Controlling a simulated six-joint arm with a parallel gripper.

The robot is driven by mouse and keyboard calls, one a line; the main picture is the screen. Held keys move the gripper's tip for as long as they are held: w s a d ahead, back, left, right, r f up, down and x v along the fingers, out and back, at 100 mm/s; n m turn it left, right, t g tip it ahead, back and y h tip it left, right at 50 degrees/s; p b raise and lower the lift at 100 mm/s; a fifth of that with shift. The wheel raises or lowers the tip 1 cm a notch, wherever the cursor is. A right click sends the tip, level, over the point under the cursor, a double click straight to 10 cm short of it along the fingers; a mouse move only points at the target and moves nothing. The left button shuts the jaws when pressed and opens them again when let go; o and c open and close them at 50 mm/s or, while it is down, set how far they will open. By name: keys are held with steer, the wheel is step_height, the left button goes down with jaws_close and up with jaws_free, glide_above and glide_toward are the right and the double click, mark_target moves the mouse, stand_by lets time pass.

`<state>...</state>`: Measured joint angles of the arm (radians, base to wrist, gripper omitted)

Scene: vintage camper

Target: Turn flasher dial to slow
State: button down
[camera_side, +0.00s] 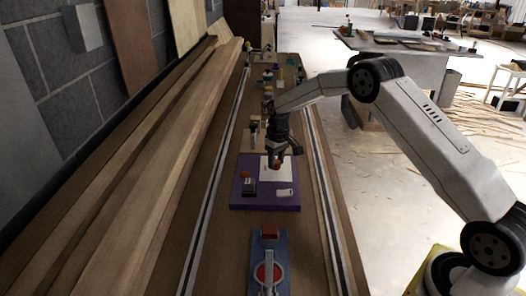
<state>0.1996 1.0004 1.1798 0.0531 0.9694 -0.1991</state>
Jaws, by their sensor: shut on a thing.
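My gripper (276,158) points down over the purple base (264,205) near the middle of the bench. It is shut on a small orange-red knob (275,168), which looks like the flasher dial, above the white plate (268,178) on that base. The fingers partly hide the knob, and its pointer and any markings are too small to read. A dark block with a red top (249,186) stands on the base to the left of the white plate. A small white label or part (285,192) lies on the base to the right.
A blue-grey panel with a red disc and a grey lever (268,272) lies nearer the camera. Several small objects (268,75) stand farther along the bench. Light rails (213,190) run along both sides. Planks (150,170) lean at the left wall.

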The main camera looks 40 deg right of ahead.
mark_target(277, 161)
steer(key=shift+n, duration=1.3)
steer(key=shift+c, duration=1.4)
jaws_free()
steer(key=shift+r, duration=0.1)
steer(key=shift+d+r, duration=0.2)
steer(key=shift+r, duration=3.6)
steer(key=shift+a, duration=0.1)
